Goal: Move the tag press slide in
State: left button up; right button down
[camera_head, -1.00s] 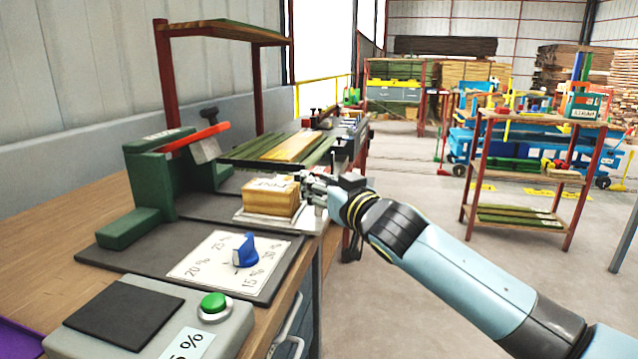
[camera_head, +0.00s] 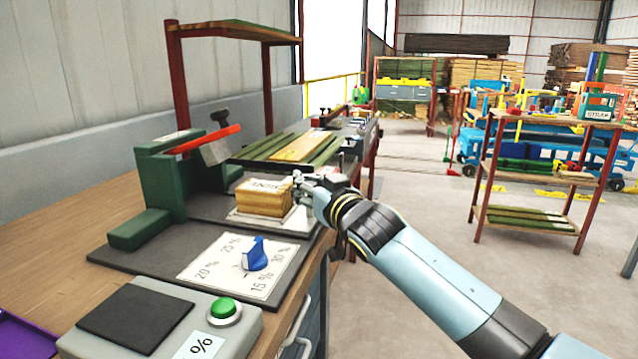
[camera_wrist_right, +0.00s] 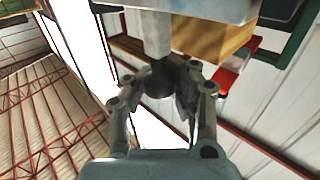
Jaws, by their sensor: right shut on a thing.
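The green tag press (camera_head: 160,180) with its red lever (camera_head: 206,139) stands on a dark base plate on the bench. Its slide is a pale plate (camera_head: 268,219) bearing a labelled wooden block (camera_head: 264,198), just right of the press. My right gripper (camera_head: 303,186) is at the slide's right side. In the right wrist view, the fingers (camera_wrist_right: 162,88) are shut around a dark round knob on a grey post, under the pale plate (camera_wrist_right: 195,8). The block (camera_wrist_right: 212,38) shows above them. My left gripper is out of view.
A blue pointer knob (camera_head: 255,254) on a percent dial and a grey box with a green button (camera_head: 223,308) lie in front. A rack of green and tan strips (camera_head: 300,147) is behind the slide. Open floor lies right of the bench.

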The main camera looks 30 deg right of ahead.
jog(key=c, duration=1.7)
grip_release()
jog(key=shift+s+a+f, duration=0.1)
jog(key=shift+s+f, duration=0.05)
jog(key=shift+f, duration=0.15)
jog(key=o, duration=0.6)
jog(key=shift+s+a+r, duration=0.1)
jog(key=shift+a+r, duration=0.1)
jog(key=shift+a, duration=0.05)
jog(key=shift+o, duration=0.2)
jog(key=shift+d, duration=0.1)
